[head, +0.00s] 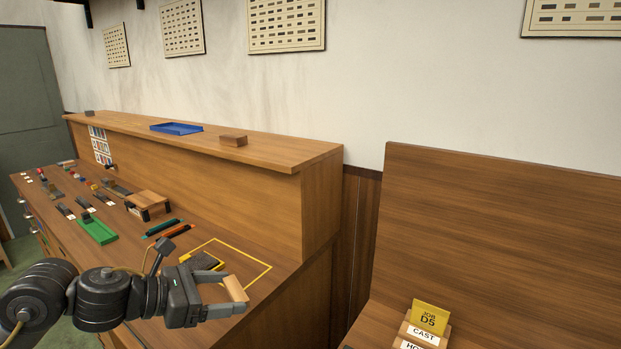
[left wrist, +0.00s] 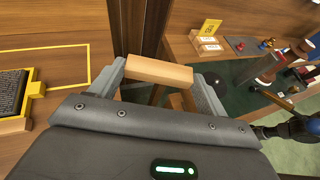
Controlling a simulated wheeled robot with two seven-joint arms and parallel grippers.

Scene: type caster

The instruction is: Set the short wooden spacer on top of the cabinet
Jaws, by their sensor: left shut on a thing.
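The short wooden spacer, a pale light-brown block (head: 236,289), is held between the fingers of my left gripper (head: 228,293) in the head view. In the left wrist view the spacer (left wrist: 160,71) spans crosswise between both fingertips, clear of any surface. The wooden cabinet (head: 318,200) stands behind the gripper, with a long flat top (head: 285,152) higher in the picture than the spacer. My right gripper does not show in the head view.
On the cabinet top are a blue tray (head: 176,129), a brown block (head: 233,140) and a smaller dark block (head: 88,113); bare room lies between. A yellow-outlined area (head: 262,271) and a green tray (head: 97,231) are on the lower worktop. A yellow card (head: 430,316) stands at right.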

